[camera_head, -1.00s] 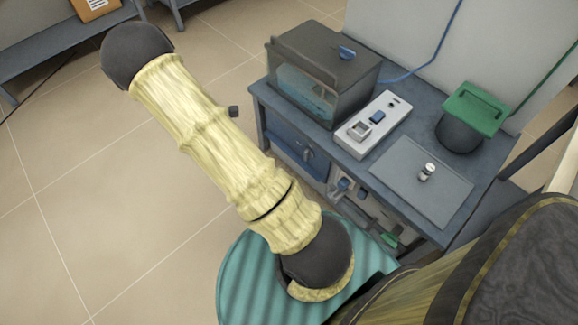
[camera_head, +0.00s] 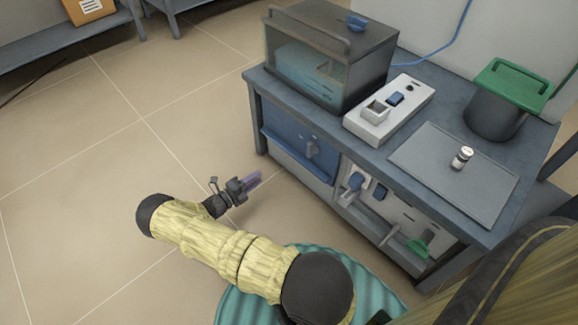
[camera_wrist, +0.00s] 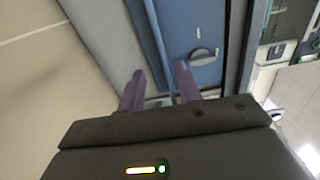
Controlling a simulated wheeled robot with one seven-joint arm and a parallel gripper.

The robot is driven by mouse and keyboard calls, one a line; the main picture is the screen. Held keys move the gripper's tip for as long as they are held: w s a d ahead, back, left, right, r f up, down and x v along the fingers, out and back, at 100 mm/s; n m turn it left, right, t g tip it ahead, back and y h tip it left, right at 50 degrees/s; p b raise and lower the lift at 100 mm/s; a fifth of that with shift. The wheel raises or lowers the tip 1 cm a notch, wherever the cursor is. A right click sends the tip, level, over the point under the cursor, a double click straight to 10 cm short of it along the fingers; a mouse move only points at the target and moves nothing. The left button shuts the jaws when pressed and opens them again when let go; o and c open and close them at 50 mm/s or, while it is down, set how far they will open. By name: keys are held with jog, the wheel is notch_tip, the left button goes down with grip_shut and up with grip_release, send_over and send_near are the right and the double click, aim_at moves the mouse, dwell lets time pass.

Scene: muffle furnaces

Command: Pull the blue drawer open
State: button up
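The blue drawer (camera_head: 285,138) is in the front of the bench, below the glass-fronted box, and looks closed. A grey knob (camera_head: 312,146) sits on the blue front, and a blue rail (camera_head: 292,162) runs along its lower edge. My gripper (camera_head: 256,180) is in front of the bench, lower left of the blue front and apart from it. In the wrist view, the two purple fingers of my gripper (camera_wrist: 160,76) are spread with nothing between them. They point towards the blue front (camera_wrist: 188,22), its rail (camera_wrist: 157,45) and its knob (camera_wrist: 204,56).
A glass-fronted box (camera_head: 325,60), a white control box (camera_head: 390,108), a grey tray (camera_head: 440,180) with a small vial (camera_head: 461,158), and a green-lidded pot (camera_head: 495,110) stand on the bench. A panel with knobs (camera_head: 400,205) is beside the drawer. The floor to the left is clear.

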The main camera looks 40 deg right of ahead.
aim_at(290, 155)
jog(key=shift+w+f+n+t, duration=0.1)
jog(key=shift+f+n+t, duration=0.2)
jog(key=shift+f+n, duration=0.15)
jog(key=d+b, duration=0.2)
jog(key=d, duration=0.3)
jog(key=w+d+b, duration=0.1)
jog(key=d+b, duration=0.1)
jog(key=d, duration=0.4)
jog(key=d+b, duration=0.2)
jog(key=d, duration=0.4)
jog(key=shift+w+d+b, duration=0.15)
jog(key=shift+d+b, duration=0.1)
jog(key=shift+b, duration=0.05)
jog(key=shift+a, duration=0.1)
grip_shut()
